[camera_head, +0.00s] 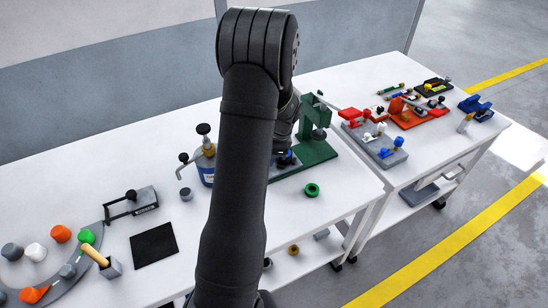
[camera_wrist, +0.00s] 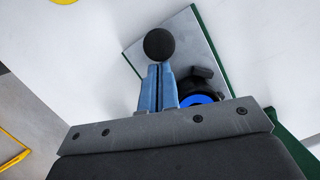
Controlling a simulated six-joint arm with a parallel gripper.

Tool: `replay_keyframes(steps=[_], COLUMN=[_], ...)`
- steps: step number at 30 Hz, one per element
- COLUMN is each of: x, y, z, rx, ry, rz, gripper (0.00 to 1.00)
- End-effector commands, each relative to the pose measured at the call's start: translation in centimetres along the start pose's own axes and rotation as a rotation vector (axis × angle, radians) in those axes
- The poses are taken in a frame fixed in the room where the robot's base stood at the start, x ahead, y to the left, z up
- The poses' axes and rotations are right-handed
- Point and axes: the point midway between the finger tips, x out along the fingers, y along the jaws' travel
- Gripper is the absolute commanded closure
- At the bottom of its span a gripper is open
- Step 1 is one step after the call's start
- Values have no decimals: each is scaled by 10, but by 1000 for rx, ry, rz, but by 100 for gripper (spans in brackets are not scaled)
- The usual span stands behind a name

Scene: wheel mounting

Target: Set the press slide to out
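The green press (camera_head: 316,128) stands on the left table, partly hidden behind my arm. Its green base and grey slide plate (camera_wrist: 184,42) show in the wrist view. A round black knob (camera_wrist: 159,45) sits right at my fingertips, in line with both fingers. A dark part with a blue ring (camera_wrist: 197,99) is on the plate, just right of the fingers. My gripper (camera_wrist: 159,72) has its blue fingers close together at the knob and looks shut on it. The exact contact is hidden.
A green ring (camera_head: 312,190) lies on the table in front of the press. A blue bottle (camera_head: 206,165) stands left of my arm. A black mat (camera_head: 154,245) lies farther left. The right table (camera_head: 432,155) holds red, orange and blue fixtures.

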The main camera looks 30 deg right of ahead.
Motion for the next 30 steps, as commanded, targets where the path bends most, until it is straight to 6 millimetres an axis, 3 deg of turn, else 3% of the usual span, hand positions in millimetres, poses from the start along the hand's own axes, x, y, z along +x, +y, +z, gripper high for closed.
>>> replay_keyframes(steps=[7, 21, 30], x=[-8, -90, -100], y=[1, -1, 0], z=[6, 0, -1], rx=[-2, -1, 0], ry=[-11, -2, -1], rz=[8, 0, 1], gripper=[100, 100, 100])
